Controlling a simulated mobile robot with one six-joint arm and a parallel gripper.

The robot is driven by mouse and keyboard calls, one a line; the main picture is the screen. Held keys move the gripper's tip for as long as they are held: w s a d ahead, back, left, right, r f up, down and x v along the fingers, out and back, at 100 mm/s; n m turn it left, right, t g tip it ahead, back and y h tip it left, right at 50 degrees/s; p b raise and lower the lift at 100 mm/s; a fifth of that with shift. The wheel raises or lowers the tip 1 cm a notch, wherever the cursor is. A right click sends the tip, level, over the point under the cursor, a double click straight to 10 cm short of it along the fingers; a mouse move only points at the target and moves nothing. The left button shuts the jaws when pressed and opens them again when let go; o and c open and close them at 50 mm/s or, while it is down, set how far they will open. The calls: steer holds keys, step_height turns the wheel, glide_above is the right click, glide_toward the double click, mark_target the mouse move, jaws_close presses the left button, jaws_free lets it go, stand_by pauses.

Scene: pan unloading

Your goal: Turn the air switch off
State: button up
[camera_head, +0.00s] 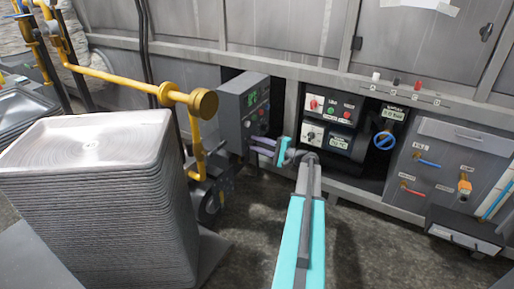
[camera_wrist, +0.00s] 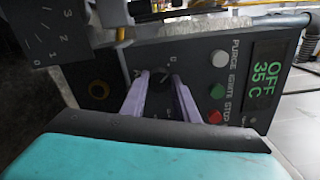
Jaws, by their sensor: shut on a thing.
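A grey control box (camera_head: 245,110) stands behind my gripper (camera_head: 280,152), left of the middle panels. The box's front (camera_wrist: 210,58) fills much of the wrist view, with a dark rotary knob (camera_wrist: 158,78) low on it. My gripper (camera_wrist: 160,98) has its two pale fingers on either side of this knob and is shut on it. The small lettering by the knob is partly hidden, so I cannot read which switch it is. The box's display (camera_wrist: 268,72) reads OFF and 35 C.
Purge, ignite and stop buttons (camera_wrist: 217,90) sit beside the knob. A tall stack of trays (camera_head: 95,200) and a yellow pipe (camera_head: 110,78) stand left.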

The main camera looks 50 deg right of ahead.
steer(key=shift+s+a+f+n, duration=0.1)
steer(key=shift+n, duration=0.3)
steer(key=o, duration=1.1)
steer(key=shift+c, duration=0.2)
steer(key=shift+s+d, duration=0.25)
steer(key=shift+s, duration=0.3)
steer(key=p+v, duration=0.3)
steer(key=v, duration=0.9)
steer(key=shift+s+p, duration=0.3)
steer(key=shift+p, duration=0.1)
